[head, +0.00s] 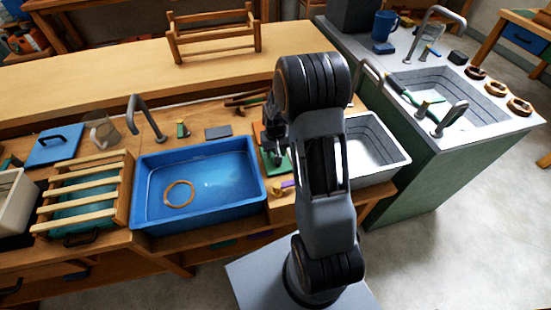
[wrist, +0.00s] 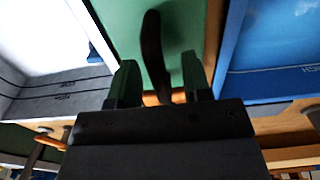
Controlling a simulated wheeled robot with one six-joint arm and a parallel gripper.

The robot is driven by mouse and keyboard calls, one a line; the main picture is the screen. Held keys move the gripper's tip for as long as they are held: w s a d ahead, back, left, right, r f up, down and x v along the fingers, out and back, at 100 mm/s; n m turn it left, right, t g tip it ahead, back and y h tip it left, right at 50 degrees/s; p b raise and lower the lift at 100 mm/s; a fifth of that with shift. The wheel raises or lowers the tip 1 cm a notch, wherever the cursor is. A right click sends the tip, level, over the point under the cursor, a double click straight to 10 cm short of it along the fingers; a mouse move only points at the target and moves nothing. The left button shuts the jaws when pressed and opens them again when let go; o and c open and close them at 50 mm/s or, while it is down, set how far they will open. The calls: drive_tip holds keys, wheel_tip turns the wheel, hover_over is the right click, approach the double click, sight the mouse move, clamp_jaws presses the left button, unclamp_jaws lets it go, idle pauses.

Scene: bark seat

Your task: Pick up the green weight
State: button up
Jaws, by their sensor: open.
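A flat green piece with a dark raised handle, apparently the green weight (wrist: 185,25), fills the upper middle of the wrist view. It also shows in the head view (head: 286,165), partly hidden by my arm, on the wooden bench between the blue basin and the light basin. My gripper (wrist: 160,75) is open, with one finger to each side of the dark handle in the wrist view. I cannot tell how far the fingers are from the handle or whether they touch it. In the head view my gripper (head: 270,148) is over the green piece, mostly hidden behind my arm.
A blue basin (head: 145,205) with a ring in it stands left of the green piece. A light basin (head: 395,165) stands to the right. A slatted wooden rack (head: 88,188) and a blue plate with a dark handle (head: 40,155) are farther left.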

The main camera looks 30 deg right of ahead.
drive_tip(key=shift+c, duration=0.4)
clamp_jaws()
